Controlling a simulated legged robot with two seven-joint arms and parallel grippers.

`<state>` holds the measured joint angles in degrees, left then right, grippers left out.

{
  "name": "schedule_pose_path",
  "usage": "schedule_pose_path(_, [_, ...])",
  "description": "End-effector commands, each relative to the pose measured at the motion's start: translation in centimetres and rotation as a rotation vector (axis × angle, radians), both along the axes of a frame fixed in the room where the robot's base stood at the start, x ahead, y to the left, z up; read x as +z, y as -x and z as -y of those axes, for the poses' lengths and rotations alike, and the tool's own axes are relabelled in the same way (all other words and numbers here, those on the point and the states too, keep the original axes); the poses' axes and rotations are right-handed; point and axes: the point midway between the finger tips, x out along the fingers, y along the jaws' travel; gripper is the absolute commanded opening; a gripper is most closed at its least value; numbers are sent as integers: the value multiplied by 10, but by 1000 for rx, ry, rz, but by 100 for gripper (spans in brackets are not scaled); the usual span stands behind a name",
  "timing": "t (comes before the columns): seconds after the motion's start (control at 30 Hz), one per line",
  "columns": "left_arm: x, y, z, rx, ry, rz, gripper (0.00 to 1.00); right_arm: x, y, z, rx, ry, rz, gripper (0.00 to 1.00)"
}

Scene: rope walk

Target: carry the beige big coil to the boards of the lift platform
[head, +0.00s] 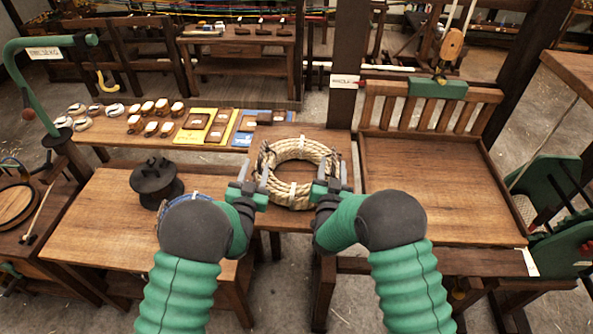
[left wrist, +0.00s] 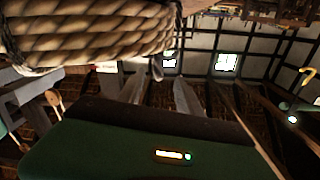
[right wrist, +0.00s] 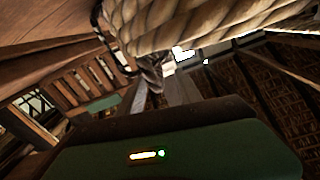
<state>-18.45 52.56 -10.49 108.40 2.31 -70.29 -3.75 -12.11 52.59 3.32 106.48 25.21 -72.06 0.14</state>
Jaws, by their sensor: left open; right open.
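The beige big coil (head: 294,194), a thick ring of rope with pale bindings, lies flat at the right part of the workbench. It fills the top of the left wrist view (left wrist: 90,32) and of the right wrist view (right wrist: 190,22). My left gripper (head: 261,184) is open at the coil's left side, and my right gripper (head: 329,186) is open at its right side. Whether the fingers touch the rope is unclear. The lift platform's boards (head: 430,195) are bare, to the right of the coil, with a slatted back rail.
A dark spool (head: 157,181) stands on the left bench (head: 95,215). Small rope hanks, yellow and blue cards lie on the shelf behind (head: 110,140). A dark post (head: 346,60) rises behind the coil. A green hook arm (head: 45,42) stands far left.

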Motion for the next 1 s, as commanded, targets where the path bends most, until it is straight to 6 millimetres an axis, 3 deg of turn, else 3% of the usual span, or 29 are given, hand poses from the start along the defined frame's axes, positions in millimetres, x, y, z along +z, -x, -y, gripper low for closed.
schedule_pose_path(0.1, [0,-24,4,0,0,2,42,0,-24,5,-2,0,2,42])
schedule_pose_path(0.3, [0,-51,8,1,1,1,42,0,-51,9,-1,1,1,42])
schedule_pose_path(0.7, [0,-59,10,0,1,0,40,0,-59,10,0,1,0,40])
schedule_pose_path(1.0, [0,-59,10,0,1,0,1,0,-59,10,0,1,0,1])
